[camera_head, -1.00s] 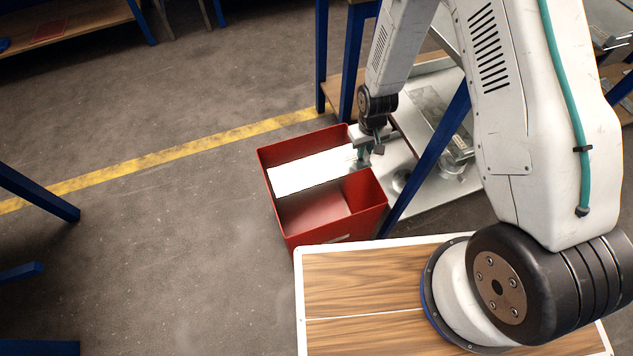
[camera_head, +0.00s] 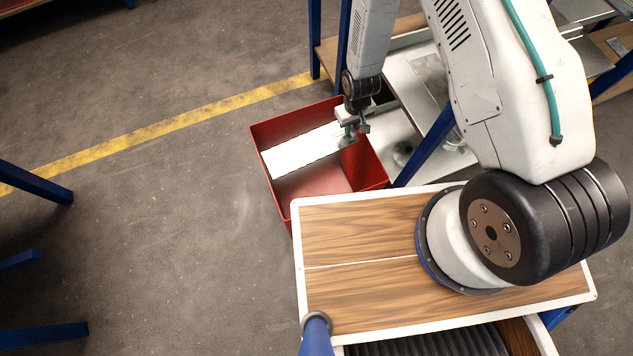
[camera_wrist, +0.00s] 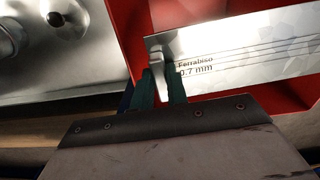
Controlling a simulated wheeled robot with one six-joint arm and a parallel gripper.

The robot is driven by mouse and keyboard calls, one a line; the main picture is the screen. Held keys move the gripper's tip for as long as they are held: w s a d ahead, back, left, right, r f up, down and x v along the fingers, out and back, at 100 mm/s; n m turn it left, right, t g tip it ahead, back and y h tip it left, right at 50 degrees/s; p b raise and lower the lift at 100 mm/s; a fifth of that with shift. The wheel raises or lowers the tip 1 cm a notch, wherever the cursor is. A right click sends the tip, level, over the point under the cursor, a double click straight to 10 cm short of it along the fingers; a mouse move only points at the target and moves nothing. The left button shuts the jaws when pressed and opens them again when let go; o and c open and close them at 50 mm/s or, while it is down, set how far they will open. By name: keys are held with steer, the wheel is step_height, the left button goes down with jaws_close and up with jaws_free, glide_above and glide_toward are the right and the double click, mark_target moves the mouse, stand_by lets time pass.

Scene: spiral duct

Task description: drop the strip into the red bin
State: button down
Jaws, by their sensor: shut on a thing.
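The strip (camera_head: 298,152) is a flat, bright metal sheet, seen over the open top of the red bin (camera_head: 318,182). In the wrist view the strip (camera_wrist: 240,58) carries the print "Ferrabiso 0.7 mm" and red bin walls (camera_wrist: 125,28) show around it. My gripper (camera_head: 354,132) is at the strip's right end, above the bin's right part. Its green fingers (camera_wrist: 163,82) are shut on the strip's near end in the wrist view. I cannot tell how far the strip is above the bin's rim or floor.
A metal-topped workbench (camera_head: 405,85) with blue legs stands right of the bin; one slanted blue leg (camera_head: 425,145) is close to it. My wood-topped base is in front. Open grey floor (camera_head: 170,210) with a yellow line (camera_head: 180,122) lies left.

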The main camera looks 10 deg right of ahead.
steer(key=shift+f, duration=0.25)
steer(key=c, duration=1.3)
jaws_free()
steer(key=shift+r, duration=0.15)
step_height(320, 180, up, 8)
steer(key=shift+f, duration=0.2)
